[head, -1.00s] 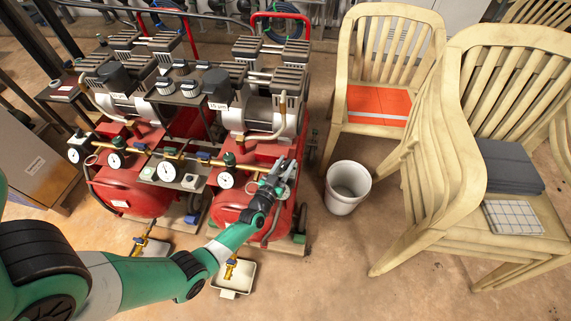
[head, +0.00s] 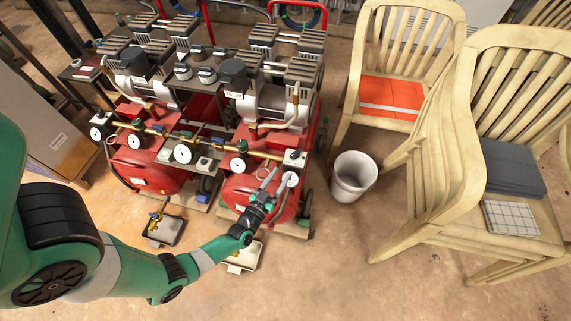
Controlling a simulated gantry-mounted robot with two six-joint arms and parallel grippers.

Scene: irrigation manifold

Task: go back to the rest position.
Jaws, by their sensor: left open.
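My left gripper (head: 274,182) is open in the head view, with no object visible between its fingers. It is in front of the right red compressor tank (head: 240,190), and its fingers point up towards the right end of the brass manifold pipe (head: 218,143). A white gauge (head: 291,179) and a small grey switch box (head: 294,158) show close by its fingertips. Whether the fingers touch anything there I cannot tell. My right gripper is not in view.
A white bucket (head: 353,176) stands right of the compressors. Two small trays (head: 163,231) (head: 243,257) sit on the floor below the tanks. Floor at front right is clear.

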